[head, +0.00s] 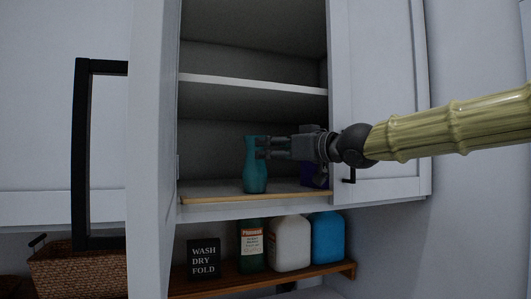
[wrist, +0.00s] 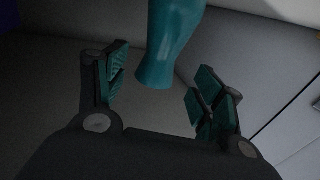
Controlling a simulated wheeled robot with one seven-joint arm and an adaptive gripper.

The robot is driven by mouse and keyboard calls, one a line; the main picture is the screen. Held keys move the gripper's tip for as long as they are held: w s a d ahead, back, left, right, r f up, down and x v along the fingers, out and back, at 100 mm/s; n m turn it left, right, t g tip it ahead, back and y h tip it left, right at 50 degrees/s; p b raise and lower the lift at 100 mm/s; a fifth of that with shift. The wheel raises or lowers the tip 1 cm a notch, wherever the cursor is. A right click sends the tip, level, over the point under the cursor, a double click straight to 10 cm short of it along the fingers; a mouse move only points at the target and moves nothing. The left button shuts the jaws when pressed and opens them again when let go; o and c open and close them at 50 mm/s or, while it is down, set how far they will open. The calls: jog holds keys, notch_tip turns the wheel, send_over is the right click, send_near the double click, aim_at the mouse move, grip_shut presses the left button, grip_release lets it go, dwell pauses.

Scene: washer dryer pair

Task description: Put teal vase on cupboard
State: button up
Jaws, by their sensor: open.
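The teal vase (head: 255,172) stands upright on the bottom shelf of the open cupboard (head: 310,192) in the head view. My gripper (head: 265,147) reaches in from the right and its fingers are at the upper part of the vase. In the wrist view the vase (wrist: 168,45) shows beyond and between the fingertips of my open gripper (wrist: 155,85). There is a gap between each finger and the vase there. The vase's far end is cut off by the top edge of the wrist view.
A dark blue object (head: 307,173) stands on the same shelf, partly behind my gripper. The left cupboard door (head: 152,120) stands open. Below, a wooden shelf (head: 225,284) holds a sign and several bottles. A wicker basket (head: 75,272) is at lower left.

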jog(key=shift+v, duration=2.45)
